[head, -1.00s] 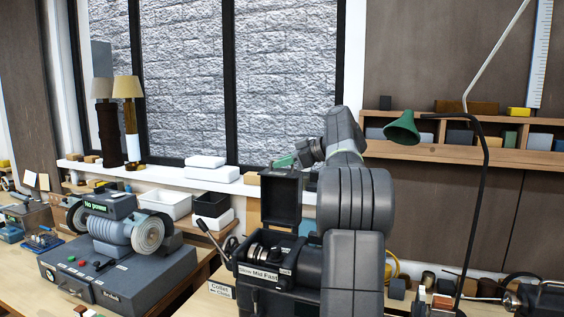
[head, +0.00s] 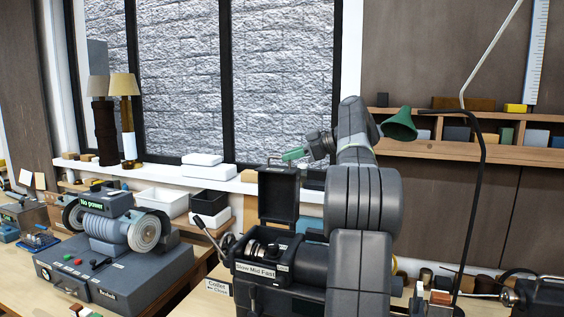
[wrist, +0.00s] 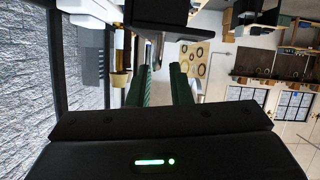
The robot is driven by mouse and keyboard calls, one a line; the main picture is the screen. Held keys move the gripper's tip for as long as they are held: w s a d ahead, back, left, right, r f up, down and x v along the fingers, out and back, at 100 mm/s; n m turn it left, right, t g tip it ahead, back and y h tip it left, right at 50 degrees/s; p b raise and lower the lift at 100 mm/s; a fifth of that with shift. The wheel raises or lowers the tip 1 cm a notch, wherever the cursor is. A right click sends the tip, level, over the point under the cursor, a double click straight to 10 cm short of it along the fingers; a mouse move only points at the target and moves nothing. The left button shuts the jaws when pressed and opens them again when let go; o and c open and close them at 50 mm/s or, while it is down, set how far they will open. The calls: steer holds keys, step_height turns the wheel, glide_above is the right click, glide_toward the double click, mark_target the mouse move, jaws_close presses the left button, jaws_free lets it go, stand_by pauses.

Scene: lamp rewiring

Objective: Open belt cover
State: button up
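The belt cover (head: 278,196) is a dark box-like lid standing upright, swung open, at the back of the machine labelled "Slow Mid Fast" (head: 256,270). The stepped pulleys (head: 262,249) are exposed below it. My gripper (head: 292,155), with green fingers, is just above the cover's top edge in the head view; I cannot tell whether it touches. In the wrist view the green fingers (wrist: 162,85) are apart with nothing between them. A dark block at the top of that view may be the cover.
A grinder marked "No power" (head: 120,228) stands on the left. White and black bins (head: 160,202) sit between it and the machine. A green lamp shade (head: 400,125) on a thin arm hangs right of my arm. A wooden shelf (head: 470,152) runs along the right wall.

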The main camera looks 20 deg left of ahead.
steer(key=v, duration=0.9)
steer(key=shift+d+b, duration=0.3)
steer(key=shift+b, duration=0.15)
steer(key=shift+s, duration=0.1)
